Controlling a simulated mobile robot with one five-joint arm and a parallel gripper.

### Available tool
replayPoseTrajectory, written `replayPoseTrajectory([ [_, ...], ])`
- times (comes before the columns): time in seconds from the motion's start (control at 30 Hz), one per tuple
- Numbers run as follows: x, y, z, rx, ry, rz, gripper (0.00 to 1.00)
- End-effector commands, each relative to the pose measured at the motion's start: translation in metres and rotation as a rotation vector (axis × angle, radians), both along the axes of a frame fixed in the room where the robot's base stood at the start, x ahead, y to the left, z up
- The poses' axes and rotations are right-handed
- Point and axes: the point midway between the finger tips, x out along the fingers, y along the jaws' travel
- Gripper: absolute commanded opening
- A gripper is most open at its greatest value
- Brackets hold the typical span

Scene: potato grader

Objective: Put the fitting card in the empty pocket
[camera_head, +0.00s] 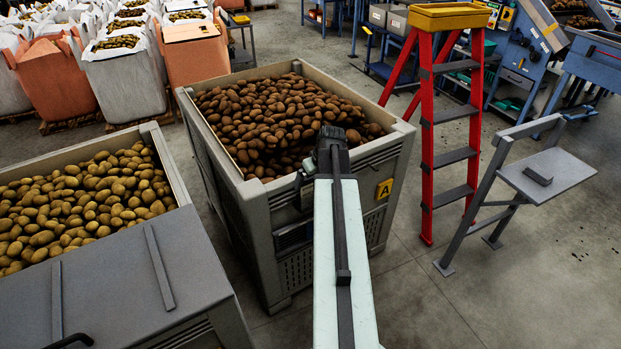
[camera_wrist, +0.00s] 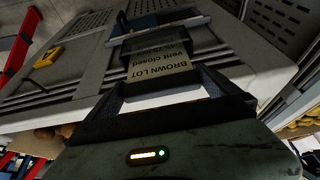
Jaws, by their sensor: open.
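My gripper (camera_wrist: 162,82) is open in the wrist view, with one dark finger on each side. A tan card (camera_wrist: 162,66) reading "BROWN LOT vent closed" stands between and just beyond the fingers, upside down in this view. A dark piece covers the card's far part; I cannot tell whether the card touches the fingers. Beyond it is the grey wall of the crate with brown potatoes. In the head view this crate (camera_head: 222,151) has dark slotted holders (camera_head: 293,236) on its front, partly hidden by my arm, and a yellow "A" tag (camera_head: 384,189). No card shows there.
A red stepladder (camera_head: 427,150) and a small grey stand (camera_head: 575,178) with a dark block (camera_head: 538,174) are at right. Floor at front right is clear.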

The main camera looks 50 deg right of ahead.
Motion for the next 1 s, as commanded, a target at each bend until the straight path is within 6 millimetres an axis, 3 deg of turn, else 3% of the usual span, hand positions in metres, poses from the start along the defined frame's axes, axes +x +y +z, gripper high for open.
replayPoseTrajectory([
  [0.03, -0.006, 0.002, 0.023, 0.0, 0.0, -0.001, 1.0],
  [0.3, -0.028, 0.008, 0.077, 0.0, 0.0, -0.001, 1.0],
  [0.77, -0.031, 0.011, 0.081, 0.002, 0.001, 0.003, 1.0],
  [0.87, -0.012, 0.046, 0.078, 0.021, 0.025, 0.032, 1.0],
  [0.97, 0.021, 0.126, 0.074, 0.06, 0.082, 0.089, 1.0],
  [1.0, 0.033, 0.168, 0.072, 0.074, 0.114, 0.116, 1.0],
])
